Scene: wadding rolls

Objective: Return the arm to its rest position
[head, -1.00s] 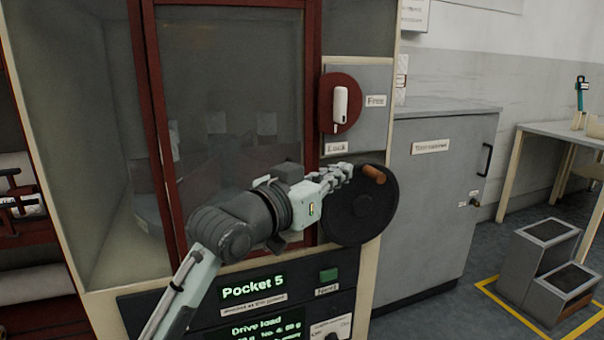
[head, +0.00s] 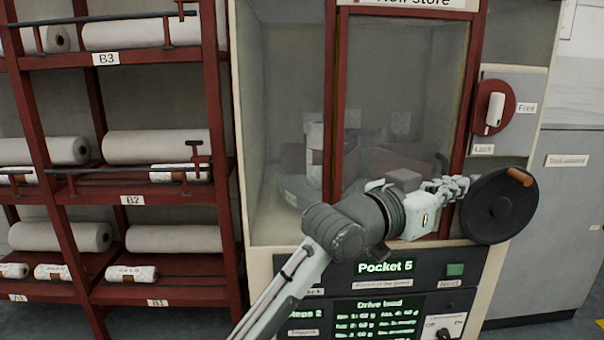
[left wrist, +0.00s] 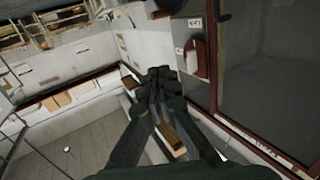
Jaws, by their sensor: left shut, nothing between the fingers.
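My left gripper (head: 452,187) is in front of the roll store cabinet, at the left edge of the black handwheel (head: 498,207). The handwheel has a brown knob (head: 520,177) at its upper right, apart from the fingers. In the left wrist view the gripper fingers (left wrist: 160,82) are closed together and hold nothing. Whether the fingers touch the wheel rim cannot be told. My right gripper is in neither view.
The cabinet has a red-framed glass door (head: 395,110), a white lock lever (head: 494,110) on a red disc and a green-lit Pocket 5 display (head: 385,267). A red rack (head: 225,130) with white rolls stands left. A grey cupboard (head: 570,220) stands right.

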